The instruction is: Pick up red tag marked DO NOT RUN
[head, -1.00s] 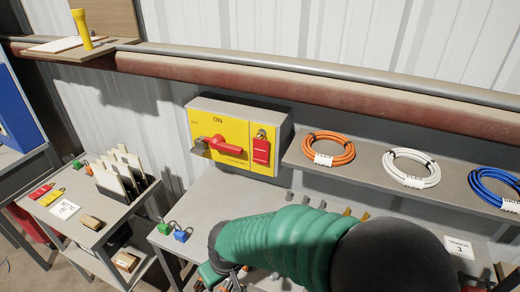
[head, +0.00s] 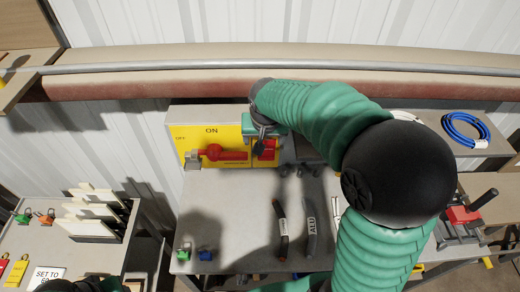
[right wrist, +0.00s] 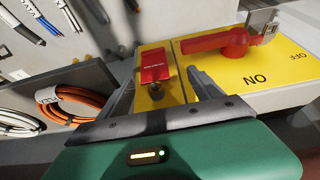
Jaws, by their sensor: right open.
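The red tag (right wrist: 155,66) hangs on the yellow switch panel, beside the red switch handle (right wrist: 222,42). Its small lettering is too blurred to read. In the head view the tag (head: 266,152) is partly hidden behind my right gripper (head: 260,140). In the right wrist view my right gripper (right wrist: 163,78) is open, with the tag showing between its fingers. I cannot tell whether the fingers touch it.
The yellow panel (head: 190,138) reads ON and stands at the back of the grey bench (head: 235,215). Cable pieces (head: 311,222) and small padlocks (head: 205,254) lie on the bench. Cable coils (right wrist: 75,105) are beside the panel. A red clamp (head: 466,213) stands at right.

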